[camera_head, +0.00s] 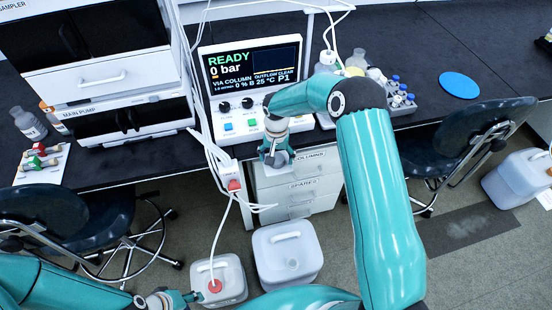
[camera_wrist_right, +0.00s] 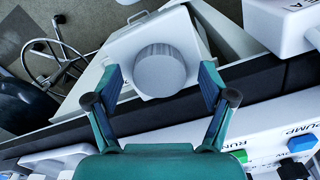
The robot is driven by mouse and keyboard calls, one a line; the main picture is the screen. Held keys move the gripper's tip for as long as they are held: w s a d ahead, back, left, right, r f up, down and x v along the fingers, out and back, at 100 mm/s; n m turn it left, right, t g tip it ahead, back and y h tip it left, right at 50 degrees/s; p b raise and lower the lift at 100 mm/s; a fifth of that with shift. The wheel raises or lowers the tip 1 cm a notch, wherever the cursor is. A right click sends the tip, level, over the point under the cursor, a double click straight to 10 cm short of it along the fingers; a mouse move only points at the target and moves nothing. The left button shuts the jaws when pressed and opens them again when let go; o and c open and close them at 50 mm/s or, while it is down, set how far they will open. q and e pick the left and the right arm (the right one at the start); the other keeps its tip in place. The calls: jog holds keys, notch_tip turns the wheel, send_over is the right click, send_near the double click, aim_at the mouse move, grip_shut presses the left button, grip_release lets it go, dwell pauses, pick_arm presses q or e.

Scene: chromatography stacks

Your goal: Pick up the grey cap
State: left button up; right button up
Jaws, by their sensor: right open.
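The grey cap (camera_wrist_right: 160,70) is a ribbed round cap in the wrist view. It sits on a white block (camera_wrist_right: 125,47) at the edge of the dark bench. My right gripper (camera_wrist_right: 160,82) is open, with one finger on each side of the cap and visible gaps between. In the head view my right gripper (camera_head: 277,155) points down at the bench's front edge, below the console, and hides the cap. My left gripper (camera_head: 172,299) is low at the bottom, beside a white jug with a red cap (camera_head: 214,286); its jaw state is unclear.
The console (camera_head: 252,85) with its screen and buttons stands just behind my right gripper. Drawers (camera_head: 300,190) are below the bench. Bottles and vials (camera_head: 400,92) stand to the right. A second jug (camera_head: 287,255) is on the floor. The bench near the blue disc (camera_head: 459,85) is clear.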

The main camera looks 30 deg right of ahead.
jog(key=c, duration=1)
jog(key=shift+r, duration=0.1)
